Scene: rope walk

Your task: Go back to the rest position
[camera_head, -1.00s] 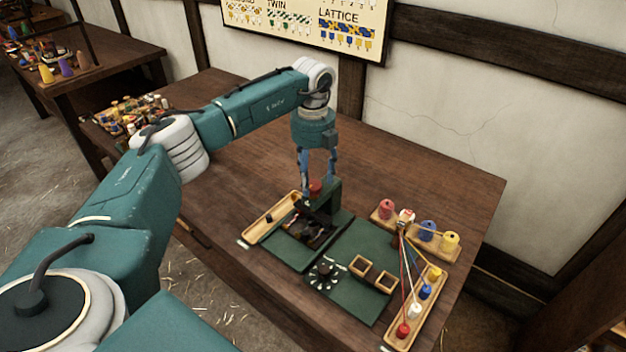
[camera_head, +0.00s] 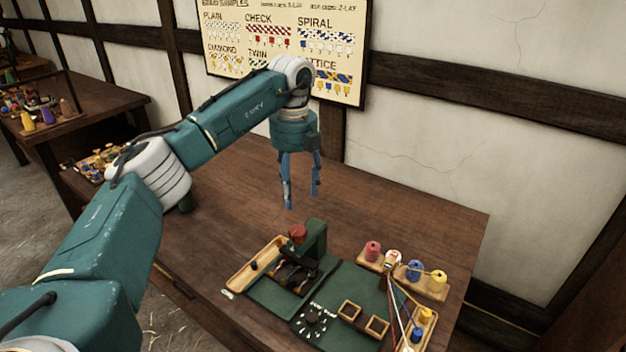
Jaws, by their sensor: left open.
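My left gripper (camera_head: 301,200) hangs fingers down above the wooden table (camera_head: 220,195), open with nothing between its two blue fingers. It is above and behind the dark green stand (camera_head: 316,242), apart from it. A red knob (camera_head: 297,233) sits beside the top of the stand. My left arm reaches in from the left and bends down at the wrist. My right gripper is not in view.
A wooden tray (camera_head: 245,270) lies left of the stand.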

